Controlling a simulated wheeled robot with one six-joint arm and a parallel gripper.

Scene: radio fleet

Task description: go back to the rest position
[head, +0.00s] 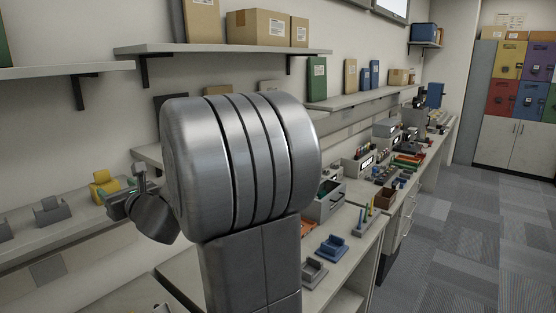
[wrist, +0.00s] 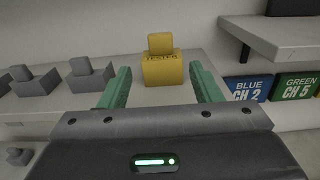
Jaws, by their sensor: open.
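My gripper (wrist: 160,92) shows in the wrist view with its two green fingers spread apart and nothing between them. A yellow block marked TESTER (wrist: 162,70) stands on the shelf ahead, beyond the fingertips and apart from them. In the head view my arm's large grey joint fills the middle. The dark wrist end shows left of it, near the yellow tester (head: 104,186) on the left shelf. The fingers are too small to make out clearly there.
Grey blocks (wrist: 88,74) stand left of the tester. Blue CH 2 (wrist: 248,89) and green CH 5 signs are at right, under a higher shelf (wrist: 275,38). A long workbench with a blue holder (head: 333,247) and several bins runs right. The carpet floor (head: 460,240) is clear.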

